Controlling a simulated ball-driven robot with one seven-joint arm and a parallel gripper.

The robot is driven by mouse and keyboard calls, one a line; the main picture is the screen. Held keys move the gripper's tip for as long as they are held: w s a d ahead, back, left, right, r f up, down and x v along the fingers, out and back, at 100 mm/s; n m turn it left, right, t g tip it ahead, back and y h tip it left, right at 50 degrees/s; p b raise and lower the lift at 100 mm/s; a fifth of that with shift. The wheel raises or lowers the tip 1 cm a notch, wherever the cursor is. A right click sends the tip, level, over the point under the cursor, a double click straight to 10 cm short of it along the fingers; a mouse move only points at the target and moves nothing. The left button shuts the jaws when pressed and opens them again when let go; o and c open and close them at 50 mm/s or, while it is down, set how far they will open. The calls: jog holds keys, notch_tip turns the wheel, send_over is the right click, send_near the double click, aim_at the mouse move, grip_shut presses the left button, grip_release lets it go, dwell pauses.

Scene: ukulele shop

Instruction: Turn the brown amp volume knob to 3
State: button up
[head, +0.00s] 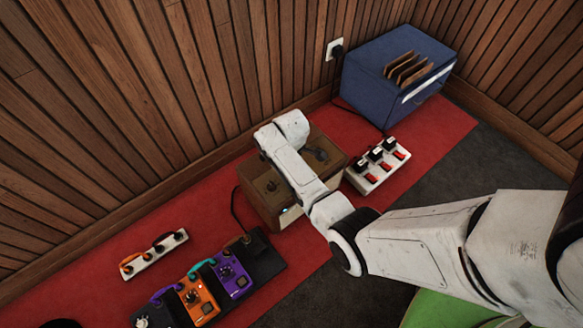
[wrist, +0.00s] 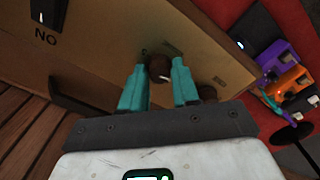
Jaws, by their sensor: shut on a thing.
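The brown amp (head: 262,206) stands on the red mat in the middle of the head view, with my arm reaching over it. In the wrist view its tan panel (wrist: 95,60) fills the upper left. A dark brown knob (wrist: 159,68) with a short pale mark sits between the two teal fingers of my gripper (wrist: 160,72), which is shut on it. The pale mark points toward the lower right of the wrist view. No scale numbers are readable around the knob. A second brown knob (wrist: 207,92) shows beside the right finger. My fingers cannot be made out in the head view.
A switch plate lettered "NO" (wrist: 46,38) is on the panel. A pedalboard (head: 262,262) with orange and purple pedals lies at front left. A wooden wall rises behind.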

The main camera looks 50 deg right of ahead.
grip_shut()
jog(key=shift+r+m+p, duration=0.15)
jog(key=shift+m+p, duration=0.8)
jog(key=shift+m, duration=0.15)
jog(key=m+p, duration=0.1)
jog(key=m, duration=0.1)
jog(key=shift+m+p, duration=0.3)
jog(key=m+p, duration=0.2)
jog(key=m, duration=0.4)
jog(key=m+p, duration=0.1)
jog(key=m, duration=0.5)
jog(key=shift+m, duration=0.3)
jog(key=m, duration=0.6)
jog(key=shift+p, duration=0.4)
jog(key=shift+m, duration=0.3)
